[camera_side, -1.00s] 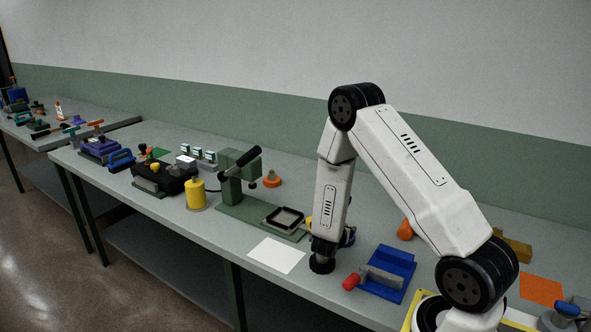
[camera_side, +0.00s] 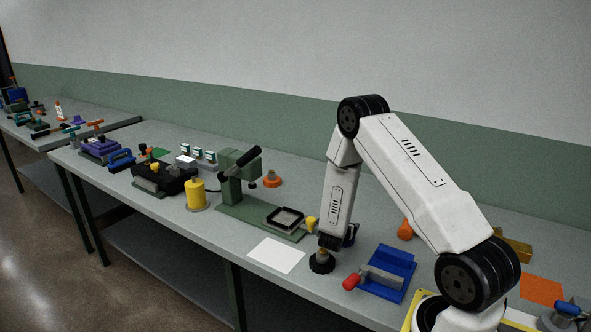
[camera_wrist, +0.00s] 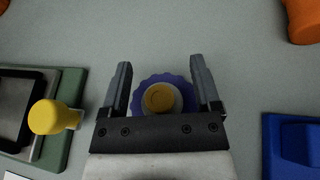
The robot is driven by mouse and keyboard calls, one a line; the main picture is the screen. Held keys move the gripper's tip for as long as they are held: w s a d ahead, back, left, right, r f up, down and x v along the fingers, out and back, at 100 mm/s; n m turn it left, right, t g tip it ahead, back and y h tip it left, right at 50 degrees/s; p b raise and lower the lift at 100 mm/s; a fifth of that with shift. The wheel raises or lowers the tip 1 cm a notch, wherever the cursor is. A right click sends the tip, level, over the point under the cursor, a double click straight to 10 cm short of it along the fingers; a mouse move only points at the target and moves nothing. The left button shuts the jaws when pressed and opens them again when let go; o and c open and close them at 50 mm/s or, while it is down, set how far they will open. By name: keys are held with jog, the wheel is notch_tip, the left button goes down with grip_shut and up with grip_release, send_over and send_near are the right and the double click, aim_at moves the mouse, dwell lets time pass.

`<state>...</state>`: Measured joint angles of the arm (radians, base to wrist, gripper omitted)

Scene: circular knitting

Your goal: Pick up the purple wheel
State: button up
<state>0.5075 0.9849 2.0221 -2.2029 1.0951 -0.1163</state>
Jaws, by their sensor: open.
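The purple wheel (camera_wrist: 142,94) has a scalloped rim and a yellow round hub. My gripper is open and holds nothing. The front of the wheel is partly covered by the gripper body in the wrist view.
A green press (camera_side: 238,184) with a yellow knob (camera_side: 311,223) is left. A blue fixture (camera_side: 392,268) with a red knob is right. An orange piece (camera_side: 404,230) lies behind.

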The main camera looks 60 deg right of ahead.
dwell(0.4)
jog(key=c, duration=1)
grip_shut()
jog(key=shift+s+a+f, duration=0.1)
jog(key=shift+f, duration=0.05)
notch_tip(320, 180, up, 10)
jog(key=shift+r, duration=0.2)
dwell(0.3)
